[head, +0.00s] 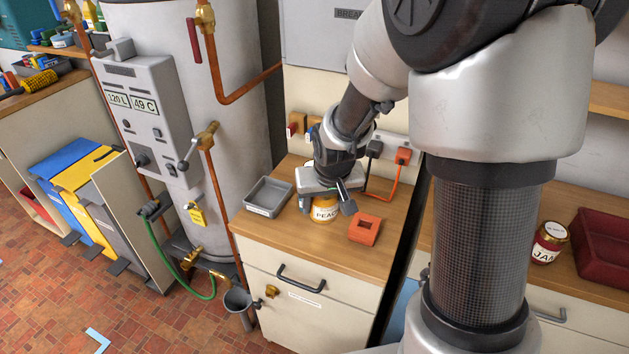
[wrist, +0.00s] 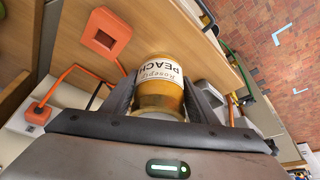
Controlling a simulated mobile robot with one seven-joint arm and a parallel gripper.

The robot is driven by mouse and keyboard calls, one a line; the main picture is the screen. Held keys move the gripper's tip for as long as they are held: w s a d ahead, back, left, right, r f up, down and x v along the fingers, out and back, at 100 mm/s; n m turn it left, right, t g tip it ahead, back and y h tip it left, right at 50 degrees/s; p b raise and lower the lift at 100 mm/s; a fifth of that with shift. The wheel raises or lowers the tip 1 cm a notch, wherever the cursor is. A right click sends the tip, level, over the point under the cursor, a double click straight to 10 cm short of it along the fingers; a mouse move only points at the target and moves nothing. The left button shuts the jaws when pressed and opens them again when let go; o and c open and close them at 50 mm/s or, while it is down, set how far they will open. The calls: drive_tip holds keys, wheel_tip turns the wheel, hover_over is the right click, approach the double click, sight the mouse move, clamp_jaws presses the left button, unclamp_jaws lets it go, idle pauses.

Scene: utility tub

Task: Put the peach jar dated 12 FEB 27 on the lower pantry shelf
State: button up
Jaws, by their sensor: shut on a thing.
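The peach jar (head: 324,210) is amber with a white label reading PEACH, and it is on or just above the wooden counter of the cabinet. My gripper (head: 327,200) reaches down over it with a finger on each side, shut on the jar. In the wrist view the jar (wrist: 160,90) appears upside down between the two dark fingers (wrist: 163,100). Its label reads "Rosepip PEACH"; no date is legible. I cannot tell whether the jar's base touches the counter. No shelf clearly marked as the lower pantry shelf can be made out.
A grey tray (head: 269,196) stands left of the jar and an orange square block (head: 365,229) right of it. An orange cable (head: 385,190) runs to the wall socket behind. A jam jar (head: 549,243) and a dark red bin (head: 606,248) stand on the right counter.

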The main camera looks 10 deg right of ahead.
drive_tip(key=shift+w+d, duration=0.6)
drive_tip(key=shift+w, duration=0.3)
wheel_tip(320, 180, down, 2)
drive_tip(key=shift+w+d+f, duration=0.1)
drive_tip(key=shift+w, duration=0.05)
drive_tip(key=shift+w+d+f, duration=0.1)
drive_tip(key=shift+f, duration=1.1)
drive_tip(key=shift+w+f, duration=0.1)
drive_tip(key=shift+f, duration=1.1)
drive_tip(key=shift+b, duration=0.3)
drive_tip(key=shift+f, duration=0.15)
drive_tip(key=o, duration=1.4)
